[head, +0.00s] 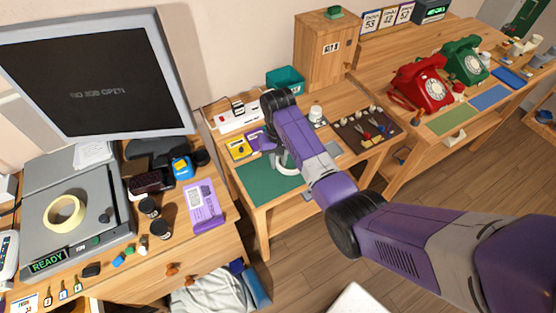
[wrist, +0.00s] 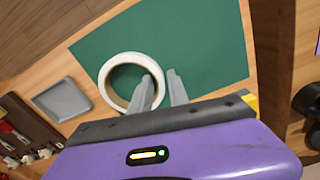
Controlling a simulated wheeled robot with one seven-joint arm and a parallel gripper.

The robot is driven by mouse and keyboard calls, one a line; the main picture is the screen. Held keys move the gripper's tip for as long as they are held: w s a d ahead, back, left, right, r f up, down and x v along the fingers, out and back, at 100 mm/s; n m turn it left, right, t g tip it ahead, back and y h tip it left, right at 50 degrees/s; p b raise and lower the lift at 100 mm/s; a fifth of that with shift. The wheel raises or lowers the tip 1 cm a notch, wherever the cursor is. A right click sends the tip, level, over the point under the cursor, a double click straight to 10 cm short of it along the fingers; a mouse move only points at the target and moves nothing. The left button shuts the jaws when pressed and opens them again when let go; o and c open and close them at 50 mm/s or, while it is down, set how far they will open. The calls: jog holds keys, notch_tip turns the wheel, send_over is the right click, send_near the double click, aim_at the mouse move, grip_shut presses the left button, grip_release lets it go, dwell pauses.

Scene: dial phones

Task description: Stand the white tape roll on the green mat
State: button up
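The white tape roll (head: 283,165) shows as a white ring, partly hidden behind my arm in the head view. In the wrist view the white tape roll (wrist: 107,93) is seen nearly face-on, over the edge of the green mat (wrist: 205,45). My gripper (wrist: 162,78) has its fingers close together at the roll's right side, one over the opening and one outside, with the wall between them. I cannot tell whether the roll touches the surface. The green mat (head: 256,186) lies flat on the wooden table. In the head view my fingertips are hidden.
A grey tray (wrist: 62,100) and a dark tool board (head: 366,131) lie beside the mat. A yellow box (head: 238,148) and power strip (head: 238,119) stand behind it. Much of the mat is bare.

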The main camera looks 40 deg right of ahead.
jog(key=shift+o, duration=0.6)
notch_tip(320, 180, up, 12)
jog(key=shift+r+p, duration=0.2)
jog(key=shift+p, duration=0.15)
dwell(0.4)
